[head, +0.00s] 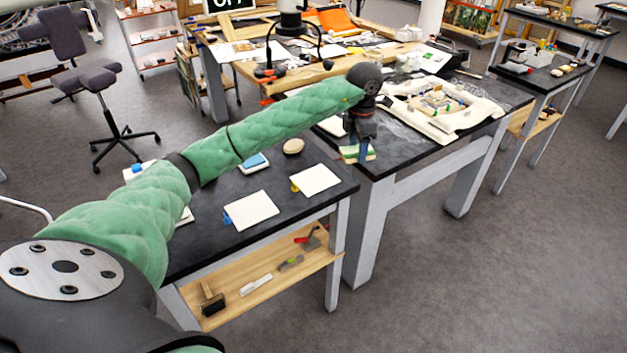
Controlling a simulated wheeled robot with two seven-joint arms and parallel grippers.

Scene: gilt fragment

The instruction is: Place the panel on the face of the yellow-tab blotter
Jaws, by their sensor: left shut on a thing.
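My left gripper (363,152) points down at the end of my green-sleeved arm. It is shut on a small panel (349,153) with pale green and yellowish tones, partly hidden by the fingers. The panel appears in the air near the right end of the dark table. The yellow-tab blotter (317,179) is a white sheet lying on that table, below and left of the gripper in the picture. Its yellow tab (294,188) sticks out at its left side. The panel and the blotter appear apart. My right gripper is not in view.
A blue-tab blotter (251,210) lies left of the yellow-tab one on the dark table (290,226). A beige rounded object (293,146) and a blue-and-white item (254,162) lie behind them. A pale tray (470,122) with fragments stands on the table at right.

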